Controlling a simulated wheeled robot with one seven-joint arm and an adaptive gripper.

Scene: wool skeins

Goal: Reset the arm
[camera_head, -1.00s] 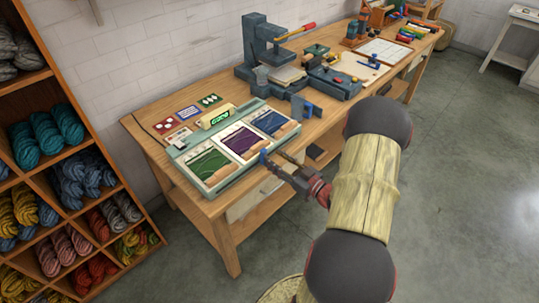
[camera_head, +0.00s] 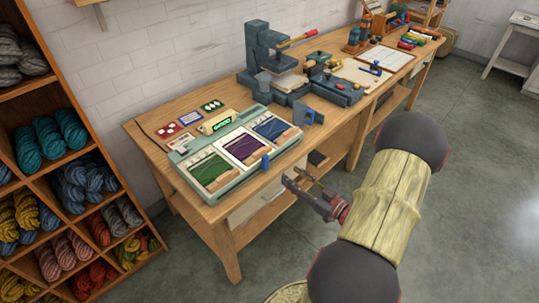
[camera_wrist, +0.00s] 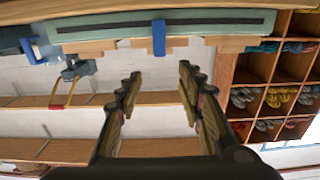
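My gripper (camera_head: 300,183) hangs in the air just in front of the workbench's front edge, below and to the right of the tray. It is apart from the bench. In the wrist view my gripper (camera_wrist: 157,82) shows two separated fingers with nothing between them. My arm reaches in from the lower right of the head view, clear of the bench top. The three-panel tray (camera_head: 232,182) holds green, purple and blue wool panels. A blue clip (camera_head: 265,163) sits at its front edge; the clip also shows in the wrist view (camera_wrist: 159,38).
The wooden workbench (camera_head: 152,150) carries a dark press (camera_head: 262,50), cards (camera_head: 190,117) and tools further right. A shelf of wool skeins (camera_head: 62,150) stands at the left. Open grey floor (camera_head: 465,130) lies to the right.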

